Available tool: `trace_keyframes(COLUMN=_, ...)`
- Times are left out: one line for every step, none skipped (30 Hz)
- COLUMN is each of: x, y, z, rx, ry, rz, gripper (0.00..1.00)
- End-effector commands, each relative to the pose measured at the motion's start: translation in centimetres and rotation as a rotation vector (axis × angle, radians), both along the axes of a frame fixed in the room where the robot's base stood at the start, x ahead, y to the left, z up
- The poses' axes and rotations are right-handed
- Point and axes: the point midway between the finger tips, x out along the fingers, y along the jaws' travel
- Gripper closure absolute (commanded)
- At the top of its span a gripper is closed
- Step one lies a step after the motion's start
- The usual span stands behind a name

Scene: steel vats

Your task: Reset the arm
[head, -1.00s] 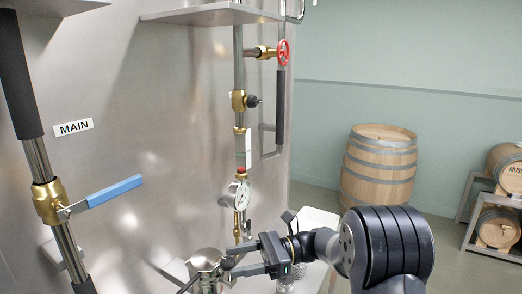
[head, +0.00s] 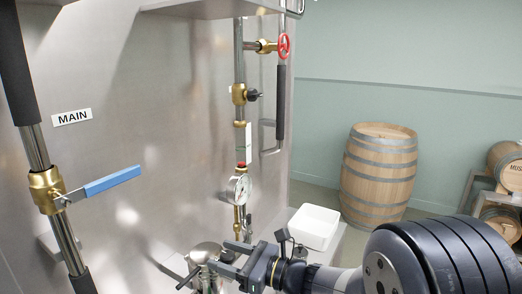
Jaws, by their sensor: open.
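My gripper (head: 226,263) is low in the middle of the head view, at the end of my dark arm, which comes in from the lower right. Its fingers point left and stand apart. A round-topped metal fitting (head: 206,252) with a thin dark lever is right by the fingertips. I cannot tell whether the fingers touch it. Nothing shows held between the fingers. The lower part of the fitting is cut off by the bottom edge.
A steel vat wall (head: 150,150) fills the left, with a MAIN label (head: 72,117), a blue-handled valve (head: 112,181), a gauge (head: 239,188) and a red handwheel (head: 284,46). A white bin (head: 313,227) stands behind my gripper. Barrels (head: 378,175) stand at the right.

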Motion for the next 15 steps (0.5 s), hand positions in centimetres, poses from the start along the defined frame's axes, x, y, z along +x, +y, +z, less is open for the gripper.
trace_keyframes(x=-0.1, y=0.1, z=0.0, rx=0.000, ry=0.001, rz=-0.028, gripper=0.47)
trace_keyframes(x=-0.1, y=0.1, z=0.0, rx=0.000, ry=0.000, rz=-0.046, gripper=0.47)
trace_keyframes(x=-0.1, y=0.1, z=0.0, rx=-0.001, ry=0.001, rz=-0.069, gripper=0.47)
trace_keyframes(x=-0.1, y=0.1, z=0.0, rx=0.001, ry=0.002, rz=-0.087, gripper=0.47)
trace_keyframes(x=-0.1, y=0.1, z=0.0, rx=0.000, ry=0.001, rz=-0.105, gripper=0.47)
trace_keyframes(x=-0.1, y=0.1, z=0.0, rx=0.000, ry=0.001, rz=-0.126, gripper=0.47)
trace_keyframes(x=-0.1, y=0.1, z=0.0, rx=-0.001, ry=0.001, rz=-0.142, gripper=0.47)
trace_keyframes(x=-0.1, y=0.1, z=0.0, rx=0.000, ry=0.001, rz=-0.158, gripper=0.47)
trace_keyframes(x=-0.4, y=-0.8, z=-0.1, rx=0.001, ry=-0.001, rz=-0.165, gripper=0.47)
trace_keyframes(x=-0.6, y=-1.4, z=-0.1, rx=0.000, ry=-0.002, rz=-0.167, gripper=0.47)
trace_keyframes(x=-0.9, y=-1.8, z=-0.2, rx=0.000, ry=-0.002, rz=-0.165, gripper=0.47)
trace_keyframes(x=-1.3, y=-2.4, z=-0.1, rx=0.001, ry=-0.003, rz=-0.165, gripper=0.47)
trace_keyframes(x=-1.6, y=-2.9, z=-0.1, rx=0.000, ry=-0.002, rz=-0.165, gripper=0.47)
trace_keyframes(x=-1.8, y=-3.3, z=-0.1, rx=0.000, ry=-0.002, rz=-0.165, gripper=0.47)
trace_keyframes(x=-2.2, y=-3.9, z=-0.1, rx=0.001, ry=-0.004, rz=-0.164, gripper=0.47)
